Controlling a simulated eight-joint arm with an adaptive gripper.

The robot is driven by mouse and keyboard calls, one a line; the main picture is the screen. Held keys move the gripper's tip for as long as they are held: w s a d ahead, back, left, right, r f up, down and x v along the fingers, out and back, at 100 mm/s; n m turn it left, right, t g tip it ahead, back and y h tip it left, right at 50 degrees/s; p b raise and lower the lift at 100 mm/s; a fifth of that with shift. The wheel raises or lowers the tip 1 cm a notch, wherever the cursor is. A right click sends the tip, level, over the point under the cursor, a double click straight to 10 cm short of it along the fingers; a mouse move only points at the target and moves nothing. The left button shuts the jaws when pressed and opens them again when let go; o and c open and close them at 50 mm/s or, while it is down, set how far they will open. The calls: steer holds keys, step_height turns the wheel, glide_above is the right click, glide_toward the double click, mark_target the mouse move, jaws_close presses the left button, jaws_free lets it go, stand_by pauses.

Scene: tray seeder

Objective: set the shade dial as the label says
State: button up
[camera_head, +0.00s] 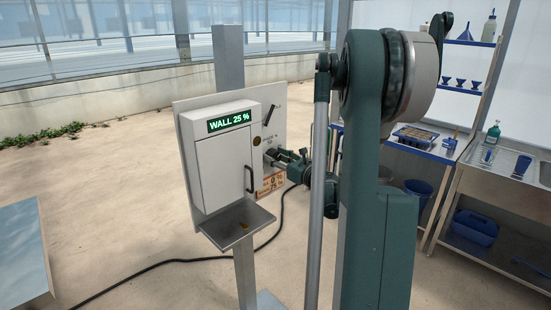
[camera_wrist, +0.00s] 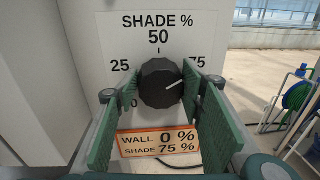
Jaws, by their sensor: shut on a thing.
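The shade dial is a black round knob (camera_wrist: 158,84) on a white panel marked "SHADE %", with 25, 50 and 75 readable around it. Its white pointer line aims right and slightly up, at about the 75 mark. The lower right of the scale is hidden behind a finger. The orange-edged label (camera_wrist: 158,142) below reads "WALL 0 %, SHADE 75 %"; it also shows in the head view (camera_head: 270,185). My gripper (camera_wrist: 160,88) is shut on the knob, its green fingers on the left and right sides. In the head view my gripper (camera_head: 280,158) reaches the panel from the right.
A grey cabinet (camera_head: 218,165) beside the dial has a green display (camera_head: 229,121) reading "WALL 25 %", a door handle and a small shelf (camera_head: 238,226). A black lever (camera_head: 269,114) sits above the dial. A cable (camera_head: 180,261) crosses the floor. Steel benches and shelves stand right.

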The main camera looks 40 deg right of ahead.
steer(key=shift+m, duration=0.6)
steer(key=o, duration=0.9)
steer(key=s, duration=1.2)
steer(key=shift+a+r, duration=0.2)
steer(key=shift+a, duration=0.25)
